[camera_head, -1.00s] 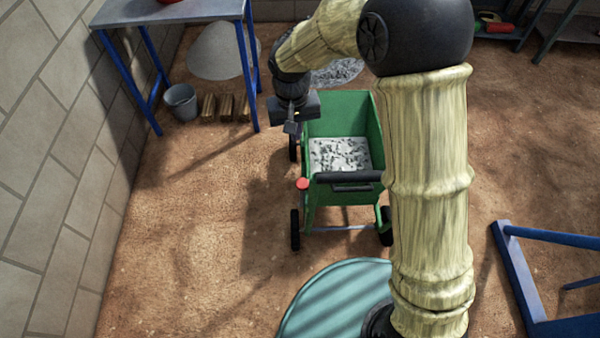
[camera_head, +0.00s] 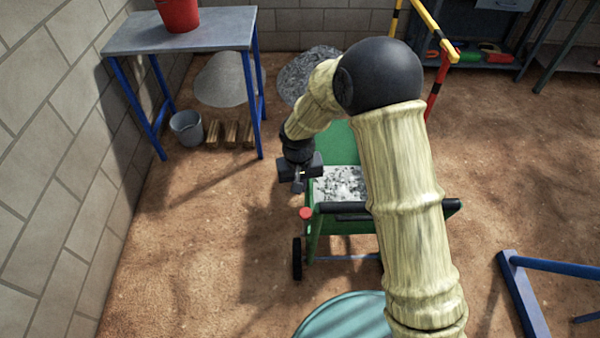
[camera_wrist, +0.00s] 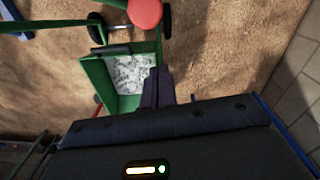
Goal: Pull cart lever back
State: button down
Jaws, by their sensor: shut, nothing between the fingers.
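The green cart (camera_head: 334,143) stands on the dirt floor with grey gravel (camera_head: 340,183) in its tub. My arm hides its right part. The cart lever has a round red knob (camera_head: 305,214) at the cart's near left corner. The knob also shows large at the top of the wrist view (camera_wrist: 145,14). My gripper (camera_head: 298,187) is shut and empty, above the cart's left side and just beyond the knob in the head view. In the wrist view its dark fingers (camera_wrist: 157,86) lie over the tub's edge, apart from the knob.
A dark handle bar (camera_head: 340,207) crosses the cart's near end. A blue-legged table (camera_head: 190,35) with a red bucket (camera_head: 178,12) stands at the back left, a grey bucket (camera_head: 187,128) below it. A blue frame (camera_head: 525,290) is at right. Floor left of the cart is clear.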

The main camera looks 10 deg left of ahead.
aim_at(304, 210)
jog(key=s, duration=0.1)
jog(key=s+d, duration=0.1)
jog(key=s, duration=0.1)
jog(key=shift+s+d+f, duration=0.15)
jog(key=shift+s+f, duration=0.05)
jog(key=shift+f, duration=0.15)
jog(key=shift+s+d, duration=0.15)
jog(key=shift+s, duration=0.45)
jog(key=shift+s+d, duration=0.15)
jog(key=shift+s, duration=0.4)
jog(key=shift+r, duration=0.1)
